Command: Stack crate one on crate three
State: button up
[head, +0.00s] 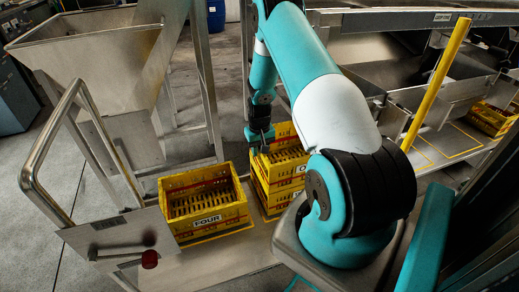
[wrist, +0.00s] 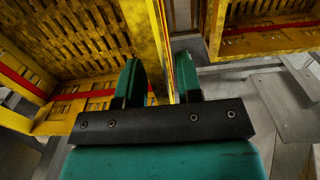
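Two yellow crates stand stacked in the middle of the head view: an upper crate (head: 282,172) and a lower crate (head: 272,200). Their labels are partly hidden behind my arm, and I cannot read their numbers. My gripper (head: 262,135) points down at the upper crate's left rim. In the wrist view, my gripper's two fingers (wrist: 158,82) stand on either side of a yellow crate wall (wrist: 145,35). The wall fills much of the gap, and I cannot tell whether both fingers press it. A slatted crate floor shows to the left.
A yellow crate labelled FOUR (head: 207,203) stands just left of the stack on a metal platform (head: 225,258). Another yellow crate (head: 492,120) sits at the far right. A metal hopper (head: 90,65), a bent handrail (head: 50,135) and a yellow post (head: 435,85) stand around.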

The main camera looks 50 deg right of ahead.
notch_tip(320, 180, up, 12)
jog(key=p, duration=0.1)
jog(key=a+r+n+t+y, duration=0.1)
jog(key=a+r+n, duration=0.2)
jog(key=a+r, duration=0.6)
jog(key=a+r+n+y, duration=0.15)
jog(key=a+r, duration=0.45)
jog(key=a, duration=0.8)
jog(key=s+a+r+n+y, duration=0.1)
jog(key=s+a+r+n, duration=0.3)
jog(key=s+a, duration=0.5)
jog(key=s+a+r+n+g, duration=0.1)
jog(key=s+a+r+n, duration=0.3)
jog(key=s+a, duration=0.5)
jog(key=shift+s+a+r+n+y, duration=0.3)
jog(key=shift+s+a+n+y, duration=0.1)
jog(key=shift+s, duration=0.85)
jog(key=shift+d, duration=0.1)
